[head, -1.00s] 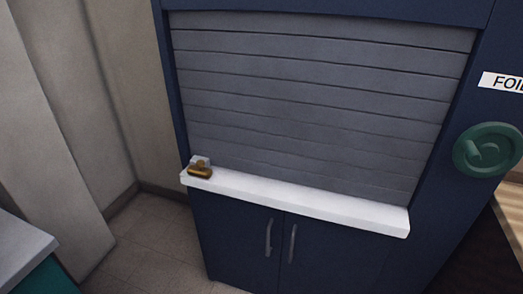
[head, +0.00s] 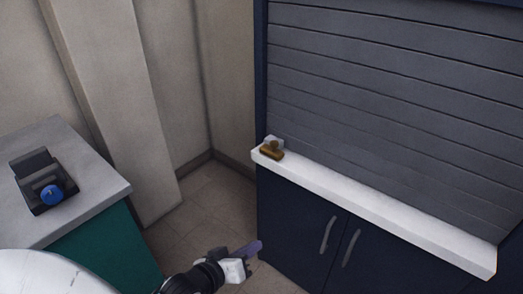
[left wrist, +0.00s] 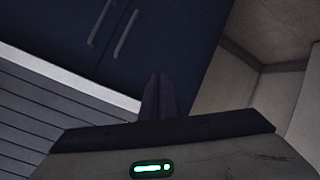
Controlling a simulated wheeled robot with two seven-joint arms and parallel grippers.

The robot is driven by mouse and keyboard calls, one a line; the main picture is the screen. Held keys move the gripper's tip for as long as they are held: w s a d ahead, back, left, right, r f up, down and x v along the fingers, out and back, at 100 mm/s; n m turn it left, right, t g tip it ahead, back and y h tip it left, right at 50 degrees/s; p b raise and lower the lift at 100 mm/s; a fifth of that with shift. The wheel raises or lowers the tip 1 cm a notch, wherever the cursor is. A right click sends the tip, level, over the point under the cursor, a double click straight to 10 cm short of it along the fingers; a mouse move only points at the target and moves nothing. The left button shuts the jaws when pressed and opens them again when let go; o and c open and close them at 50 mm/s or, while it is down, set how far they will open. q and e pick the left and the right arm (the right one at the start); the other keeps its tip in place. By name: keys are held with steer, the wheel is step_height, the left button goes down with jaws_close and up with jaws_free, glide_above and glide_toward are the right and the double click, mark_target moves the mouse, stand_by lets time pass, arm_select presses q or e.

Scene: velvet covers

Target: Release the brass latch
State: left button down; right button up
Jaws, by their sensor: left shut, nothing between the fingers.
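The brass latch (head: 271,153) sits at the left end of the white ledge (head: 375,208), at the foot of the grey slatted shutter (head: 400,100). A small pale piece shows behind it. My left gripper (head: 254,248) is below and a little left of the latch in the head view, apart from it, in front of the navy cabinet. It is shut and empty. In the left wrist view its fingers (left wrist: 158,96) show dark and together, with the ledge (left wrist: 75,82) and shutter (left wrist: 40,115) to their left; the latch is not visible there. My right gripper is not in view.
Navy cabinet doors with two grey handles (head: 328,235) are below the ledge. At the left a teal counter with a grey top (head: 95,185) holds a dark device with a blue knob (head: 52,194). Open tiled floor (head: 195,205) lies between counter and cabinet.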

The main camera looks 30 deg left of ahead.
mark_target(262, 147)
arm_select(q)
steer(key=w+a+r+n+t+y, duration=0.1)
steer(key=w+a+r+n+t, duration=0.1)
steer(key=w+a+r+n, duration=0.3)
steer(key=w+a+r+n+t+y+b, duration=0.1)
steer(key=w+a+r+n+t+y, duration=0.1)
steer(key=w+a+r+n, duration=0.3)
steer(key=a+r+n, duration=0.1)
steer(key=a+r, duration=0.2)
steer(key=r, duration=0.3)
steer(key=shift+a+t, duration=0.4)
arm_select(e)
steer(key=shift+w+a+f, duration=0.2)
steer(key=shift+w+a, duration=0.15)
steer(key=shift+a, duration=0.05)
